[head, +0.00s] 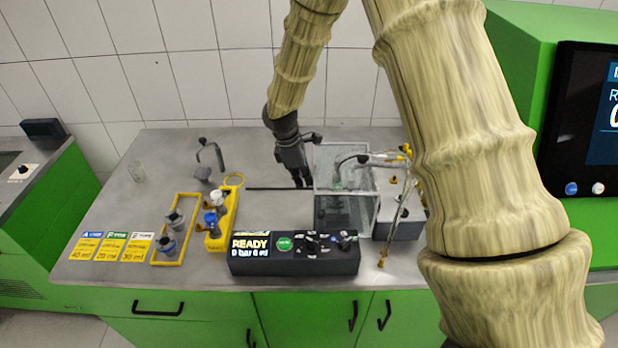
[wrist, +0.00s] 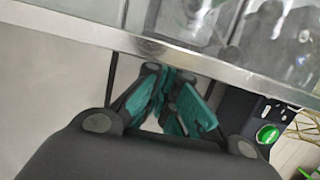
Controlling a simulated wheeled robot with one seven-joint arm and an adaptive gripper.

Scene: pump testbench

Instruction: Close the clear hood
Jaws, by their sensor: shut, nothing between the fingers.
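The clear hood (head: 347,191) is a see-through box with pale edges at the right middle of the bench, with a dark block and a bent grey pipe seen through it. In the wrist view its metal-like edge (wrist: 150,46) runs slantwise across the top. My gripper (head: 303,184) points down just left of the hood in the head view. In the wrist view its teal fingertips (wrist: 172,98) are together and empty, close to the hood edge. I cannot tell whether they touch it.
A black control box (head: 294,262) with a READY display and green button stands in front. A yellow holder (head: 222,234) with bottles and a yellow tray frame (head: 157,250) lie left. A thin dark rail (head: 265,188) runs left of the hood; the bench beside it is clear.

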